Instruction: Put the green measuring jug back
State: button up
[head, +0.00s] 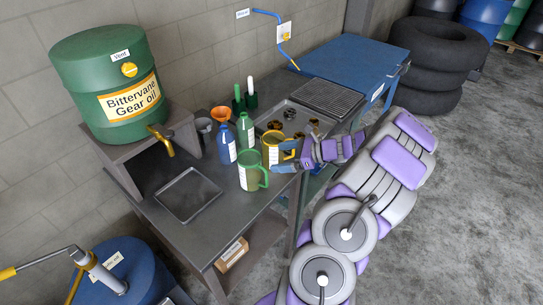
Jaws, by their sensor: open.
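The green measuring jug (247,179) stands upright on the grey workbench (215,215), its handle towards the right. My gripper (284,157) is open, reaching in from the right. Its blue fingertips are beside the yellow jug (271,157), close to that jug's handle and a little behind and to the right of the green jug. I cannot tell whether a finger touches the yellow jug. Nothing is seen held between the fingers.
A blue bottle (226,148) and a green bottle (245,132) stand behind the green jug. An orange funnel (221,113) is farther back. A shallow tray (188,195) lies left, below the tap of the green oil drum (105,75). Bare bench shows in front of the jug.

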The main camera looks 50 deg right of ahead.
jog(key=w+a+r+n+g+y, duration=0.1)
jog(key=a+r+n+g, duration=0.2)
jog(key=a, duration=0.4)
jog(key=w+a+r+n+g+y, duration=0.1)
jog(key=w+a+r+n+y, duration=0.2)
jog(key=a, duration=0.4)
jog(key=s+a+r+n+g+h, duration=0.1)
jog(key=s+a+r+n+g, duration=0.15)
jog(key=a+n, duration=0.45)
jog(key=s+a+r+n+g+h, duration=0.1)
jog(key=s+a+r+n+g, duration=0.2)
jog(key=a, duration=0.8)
jog(key=s+a+n+g+h, duration=0.4)
jog(key=s+a+n, duration=0.35)
jog(key=s, duration=0.45)
jog(key=s+d+n+h, duration=0.2)
jog(key=s+n+h, duration=0.2)
jog(key=s, duration=0.6)
jog(key=shift+s+f+n+h, duration=0.2)
jog(key=shift+s+n+h, duration=0.1)
jog(key=shift+n, duration=0.95)
jog(key=shift+w, duration=0.1)
